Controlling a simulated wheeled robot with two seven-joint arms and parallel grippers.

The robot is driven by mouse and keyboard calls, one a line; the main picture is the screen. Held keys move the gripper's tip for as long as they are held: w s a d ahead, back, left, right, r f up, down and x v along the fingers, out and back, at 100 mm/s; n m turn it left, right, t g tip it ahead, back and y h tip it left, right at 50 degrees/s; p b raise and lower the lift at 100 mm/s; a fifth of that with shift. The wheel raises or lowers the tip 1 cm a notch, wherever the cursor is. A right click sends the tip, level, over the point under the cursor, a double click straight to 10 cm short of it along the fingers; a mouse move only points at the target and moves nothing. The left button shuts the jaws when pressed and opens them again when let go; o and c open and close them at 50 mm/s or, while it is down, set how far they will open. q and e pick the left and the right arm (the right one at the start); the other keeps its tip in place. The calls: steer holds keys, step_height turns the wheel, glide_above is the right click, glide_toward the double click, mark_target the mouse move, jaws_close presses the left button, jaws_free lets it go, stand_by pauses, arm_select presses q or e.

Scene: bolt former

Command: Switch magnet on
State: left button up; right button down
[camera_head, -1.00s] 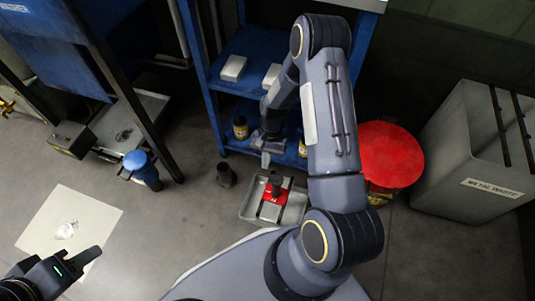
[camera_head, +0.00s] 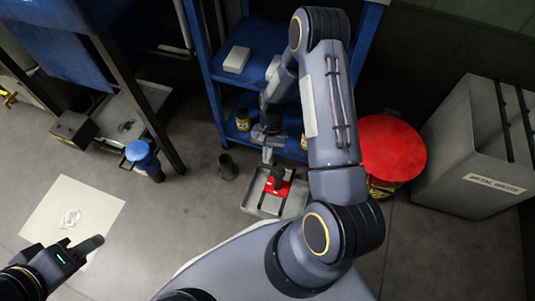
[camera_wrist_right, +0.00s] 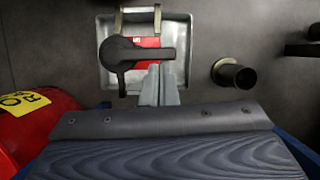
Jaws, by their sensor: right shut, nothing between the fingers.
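The magnet is a red block (camera_head: 283,188) with a black handle (camera_head: 276,175), sitting in a grey metal tray (camera_head: 252,201) on the floor. In the right wrist view the red block (camera_wrist_right: 148,43) shows behind the black T-shaped handle (camera_wrist_right: 130,54). My right gripper (camera_head: 267,156) is just above the magnet, on its far side. In the right wrist view its closed, empty fingertips (camera_wrist_right: 159,72) are close beside the handle; I cannot tell whether they touch it. My left gripper (camera_head: 92,244) is at the lower left, away from the magnet; its finger gap is not clear.
A blue shelf (camera_head: 221,73) stands behind the tray. A dark cup (camera_head: 228,167) is left of the tray. A red-lidded drum (camera_head: 391,149) and a grey metal waste bin (camera_head: 455,180) are at the right. A pale sheet (camera_head: 96,203) lies at the left. Floor between is clear.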

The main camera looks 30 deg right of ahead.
mark_target(262, 164)
steer(key=shift+a, duration=0.15)
steer(key=n, duration=0.1)
steer(key=a+n+h+p, duration=0.1)
steer(key=n, duration=0.1)
steer(key=shift+s+a+n+g, duration=0.25)
steer(key=shift+s+n+g, duration=0.05)
steer(key=shift+s+g, duration=0.1)
steer(key=n, duration=0.1)
steer(key=s+a+n+h, duration=0.1)
steer(key=n, duration=0.1)
steer(key=shift+a+n+h, duration=0.2)
steer(key=shift+n+h, duration=0.1)
steer(key=s+n+h, duration=0.1)
steer(key=n, duration=0.1)
steer(key=s+a+n, duration=0.1)
steer(key=n, duration=0.2)
steer(key=s+n+h+p, duration=0.1)
steer(key=n, duration=0.1)
steer(key=shift+s+a+h, duration=0.15)
steer(key=shift+s+h, duration=0.05)
steer(key=shift+h, duration=0.1)
steer(key=shift+w+d, duration=0.15)
steer(key=shift+d, duration=0.65)
steer(key=shift+r, duration=0.1)
